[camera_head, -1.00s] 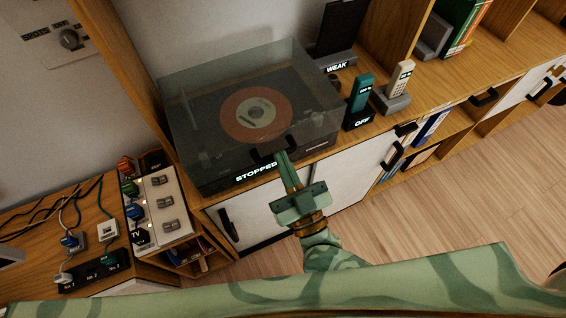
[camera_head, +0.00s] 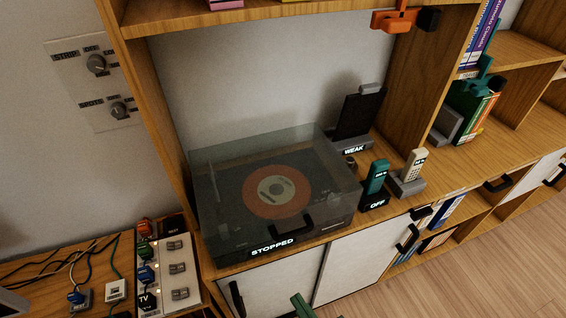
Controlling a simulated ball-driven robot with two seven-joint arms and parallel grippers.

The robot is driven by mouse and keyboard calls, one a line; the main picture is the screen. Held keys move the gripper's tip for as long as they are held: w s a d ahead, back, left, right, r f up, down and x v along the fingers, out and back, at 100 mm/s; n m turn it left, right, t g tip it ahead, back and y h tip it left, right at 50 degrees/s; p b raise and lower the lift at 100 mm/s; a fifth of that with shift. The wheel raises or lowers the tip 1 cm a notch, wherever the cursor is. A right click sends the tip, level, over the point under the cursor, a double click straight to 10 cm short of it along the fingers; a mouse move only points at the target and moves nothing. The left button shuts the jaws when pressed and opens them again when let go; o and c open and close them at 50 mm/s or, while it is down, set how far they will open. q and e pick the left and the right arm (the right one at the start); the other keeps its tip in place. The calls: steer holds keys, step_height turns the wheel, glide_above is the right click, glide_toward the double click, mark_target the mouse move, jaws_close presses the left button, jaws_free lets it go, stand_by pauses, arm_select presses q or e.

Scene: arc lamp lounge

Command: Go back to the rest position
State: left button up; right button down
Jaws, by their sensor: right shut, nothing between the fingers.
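My right gripper (camera_head: 301,303) shows only as green fingertips at the bottom edge of the head view. The fingers are together with nothing between them. They are in front of the white cabinet doors, below the record player (camera_head: 272,192). The rest of my right arm is out of the picture. My left gripper is not in view.
The record player has its clear lid down and reads STOPPED. A teal phone (camera_head: 376,178) marked OFF and a cream phone (camera_head: 413,165) stand right of it. A switch panel (camera_head: 165,270) and cables are at lower left. Wall dials (camera_head: 97,64) are at upper left.

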steer(key=s+d+f+g+h, duration=0.2)
steer(key=s+d+f+g, duration=0.15)
steer(key=f, duration=0.55)
steer(key=s+d+f+g+h, duration=0.25)
steer(key=d+f, duration=0.25)
steer(key=f, duration=0.4)
steer(key=s+d+f+g+h, duration=0.2)
steer(key=s+d+f+g, duration=0.2)
steer(key=f, duration=0.5)
steer(key=s+d+f+m+g+h, duration=0.1)
steer(key=s+d+f+g, duration=0.2)
steer(key=s, duration=0.6)
steer(key=s+d+f+m+g+h, duration=0.2)
steer(key=s+d+f+g, duration=0.1)
steer(key=s, duration=0.5)
steer(key=shift+s+d+f, duration=0.4)
steer(key=shift+d+f, duration=0.25)
steer(key=shift+d, duration=0.5)
steer(key=shift+h, duration=0.25)
